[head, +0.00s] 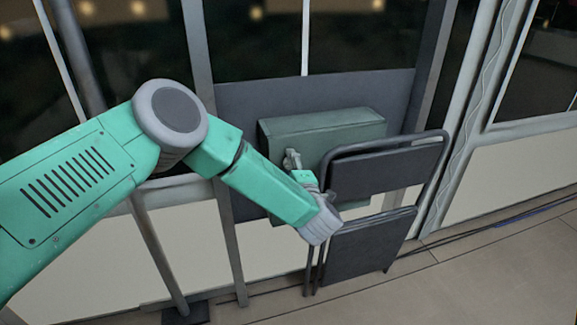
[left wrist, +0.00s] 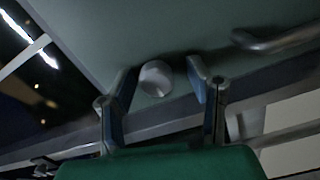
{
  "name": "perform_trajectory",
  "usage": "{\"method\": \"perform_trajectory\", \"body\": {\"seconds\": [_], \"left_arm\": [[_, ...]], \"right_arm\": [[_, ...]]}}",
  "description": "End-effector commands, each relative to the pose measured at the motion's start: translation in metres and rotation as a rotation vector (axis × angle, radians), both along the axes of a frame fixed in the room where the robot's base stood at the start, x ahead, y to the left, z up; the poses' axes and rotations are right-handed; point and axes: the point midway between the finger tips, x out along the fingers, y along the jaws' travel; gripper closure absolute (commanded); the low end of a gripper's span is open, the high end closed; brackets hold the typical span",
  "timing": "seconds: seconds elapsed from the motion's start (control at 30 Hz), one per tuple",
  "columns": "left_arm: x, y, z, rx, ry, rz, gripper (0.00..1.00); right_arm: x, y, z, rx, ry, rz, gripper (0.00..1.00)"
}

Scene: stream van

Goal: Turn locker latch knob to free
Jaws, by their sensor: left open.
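The locker (head: 340,128) is a grey-green box against a dark panel, behind a folding chair. My left gripper (head: 291,156) is at the left part of its front. In the left wrist view, a round pale latch knob (left wrist: 155,78) sits on the locker's face (left wrist: 130,30). The two fingers of my left gripper (left wrist: 162,76) are open, one on each side of the knob, with a gap at least on the right side. Whether the left finger touches it I cannot tell. In the head view the knob is hidden by my gripper. My right gripper is not in view.
A dark folding chair (head: 372,240) stands close in front of the locker's lower right, beside my left wrist. A curved metal bar (left wrist: 280,40) crosses the upper right of the wrist view. Metal posts (head: 228,240) stand left of the locker.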

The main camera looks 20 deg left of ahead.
Motion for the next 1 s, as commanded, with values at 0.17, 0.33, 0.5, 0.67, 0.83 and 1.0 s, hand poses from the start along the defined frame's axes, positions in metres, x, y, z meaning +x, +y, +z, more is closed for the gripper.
{"method": "perform_trajectory", "body": {"seconds": [0.17, 0.33, 0.5, 0.67, 0.83, 1.0], "left_arm": [[-0.014, -0.011, 0.000, -0.002, 0.001, -0.005, 0.54], [-0.044, -0.031, -0.001, -0.001, 0.003, -0.004, 0.54], [-0.073, -0.050, -0.002, 0.000, 0.004, -0.003, 0.54], [-0.090, -0.061, -0.002, -0.001, 0.003, -0.001, 0.54], [-0.098, -0.066, -0.002, -0.001, 0.003, 0.001, 0.54], [-0.098, -0.066, -0.002, -0.001, 0.003, 0.001, 0.54]], "right_arm": [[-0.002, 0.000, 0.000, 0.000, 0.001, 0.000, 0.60], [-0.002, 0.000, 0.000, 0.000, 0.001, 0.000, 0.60], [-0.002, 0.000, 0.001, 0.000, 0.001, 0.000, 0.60], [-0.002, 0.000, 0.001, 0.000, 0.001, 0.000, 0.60], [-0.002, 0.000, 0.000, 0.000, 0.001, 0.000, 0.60], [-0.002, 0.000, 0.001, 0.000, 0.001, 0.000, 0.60]]}}
